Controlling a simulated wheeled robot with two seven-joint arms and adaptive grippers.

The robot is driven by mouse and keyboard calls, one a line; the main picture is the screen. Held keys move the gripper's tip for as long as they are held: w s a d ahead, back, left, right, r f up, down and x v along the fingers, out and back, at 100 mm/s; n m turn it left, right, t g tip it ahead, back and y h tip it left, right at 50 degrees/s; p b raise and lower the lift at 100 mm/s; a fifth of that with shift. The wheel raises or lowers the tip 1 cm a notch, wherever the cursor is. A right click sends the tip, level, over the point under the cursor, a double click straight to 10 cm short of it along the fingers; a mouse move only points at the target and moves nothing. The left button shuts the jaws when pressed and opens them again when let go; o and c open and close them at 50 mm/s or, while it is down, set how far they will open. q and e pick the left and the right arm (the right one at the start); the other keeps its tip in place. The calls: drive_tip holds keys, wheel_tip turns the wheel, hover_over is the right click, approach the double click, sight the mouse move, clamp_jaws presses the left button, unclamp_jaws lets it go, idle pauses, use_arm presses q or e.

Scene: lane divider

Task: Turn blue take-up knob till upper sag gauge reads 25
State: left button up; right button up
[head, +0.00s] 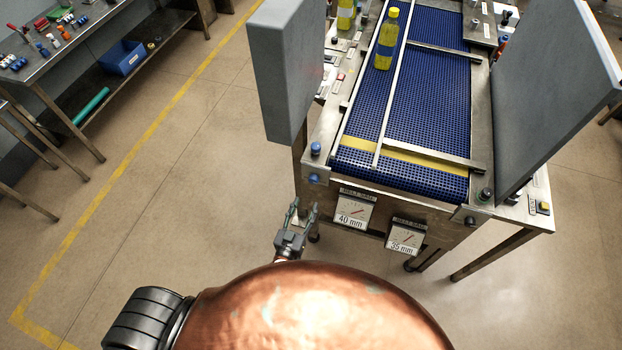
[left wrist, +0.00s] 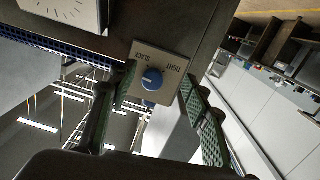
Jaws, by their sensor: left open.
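The blue take-up knob (head: 315,180) is on the front left corner of the conveyor. In the left wrist view the blue knob (left wrist: 152,79) sits on a pale plate (left wrist: 167,62) lettered SLACK and TIGHT. My left gripper (head: 303,207) is open below the knob in the head view. In the left wrist view its green-padded fingers (left wrist: 157,90) lie either side of the knob; contact is not visible. The left sag gauge (head: 354,210), higher in the picture, reads 40 mm. The other gauge (head: 404,238) appears to read 35 mm. My right gripper is not in view.
A second blue knob (head: 315,148) stands on the frame top just above. A yellow bottle (head: 386,45) stands on the blue belt (head: 425,85). Grey panels (head: 282,75) flank the conveyor. A workbench is at far left; floor between is clear.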

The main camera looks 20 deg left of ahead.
sight(313, 182)
use_arm(q)
drive_tip(key=shift+t, duration=0.3)
drive_tip(key=w+r, duration=0.1)
drive_tip(key=w, duration=0.1)
drive_tip(key=w+r, duration=0.1)
drive_tip(key=w, duration=0.1)
drive_tip(key=w+r, duration=0.1)
drive_tip(key=w, duration=0.2)
drive_tip(key=shift+d+r+p, duration=0.2)
drive_tip(key=shift+r+p, duration=0.1)
drive_tip(key=shift+p, duration=0.05)
drive_tip(key=shift+w, duration=0.7)
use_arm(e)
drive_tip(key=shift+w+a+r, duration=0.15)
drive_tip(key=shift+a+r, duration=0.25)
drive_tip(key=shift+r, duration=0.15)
use_arm(q)
drive_tip(key=shift+c, duration=0.3)
drive_tip(key=c, duration=1.1)
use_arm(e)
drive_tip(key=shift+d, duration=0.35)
